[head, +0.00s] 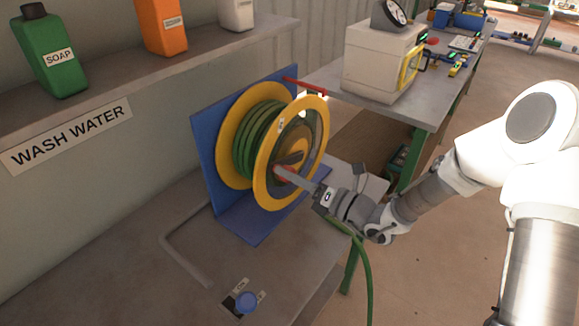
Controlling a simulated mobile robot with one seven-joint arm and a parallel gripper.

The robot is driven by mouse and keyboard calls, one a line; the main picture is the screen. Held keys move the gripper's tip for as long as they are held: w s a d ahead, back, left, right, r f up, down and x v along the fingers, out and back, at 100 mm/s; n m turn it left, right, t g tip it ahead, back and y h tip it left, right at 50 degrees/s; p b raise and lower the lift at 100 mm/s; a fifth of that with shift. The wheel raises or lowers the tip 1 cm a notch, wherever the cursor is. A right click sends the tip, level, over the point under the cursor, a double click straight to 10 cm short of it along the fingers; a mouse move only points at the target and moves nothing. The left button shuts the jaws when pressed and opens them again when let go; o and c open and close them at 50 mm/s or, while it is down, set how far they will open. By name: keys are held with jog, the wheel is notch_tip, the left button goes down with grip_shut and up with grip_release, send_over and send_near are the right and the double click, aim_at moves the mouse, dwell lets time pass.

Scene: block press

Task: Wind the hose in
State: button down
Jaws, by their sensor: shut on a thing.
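The hose reel (262,193) has yellow rims and stands on a blue bracket (206,150) on the grey bench. Green hose (258,140) is wound on its drum. A length of green hose (366,265) hangs down past the bench's front edge, below my gripper. My gripper (300,182) reaches in from the right to the near face of the reel. The fingers partly hide that part.
A blue knob (246,301) sits on the bench's front. A red bar (304,86) sticks out at the bracket's top. Bottles, including a green soap bottle (54,55), stand on the shelf behind. A second table with a cream machine (382,62) stands behind right.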

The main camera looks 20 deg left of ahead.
aim_at(274, 153)
jog(key=r+m+p, duration=0.1)
jog(key=r+p, duration=0.1)
jog(key=p, duration=0.1)
jog(key=shift+w+d+r+m, duration=0.1)
jog(key=shift+w+m, duration=0.25)
jog(key=shift+m, duration=0.05)
jog(key=shift+w+d+r+m+p, duration=0.1)
jog(key=shift+w+r+m+p, duration=0.15)
jog(key=shift+m+p, duration=0.45)
jog(key=shift+c, duration=1.8)
grip_release()
jog(key=shift+d, duration=0.15)
jog(key=v, duration=1.7)
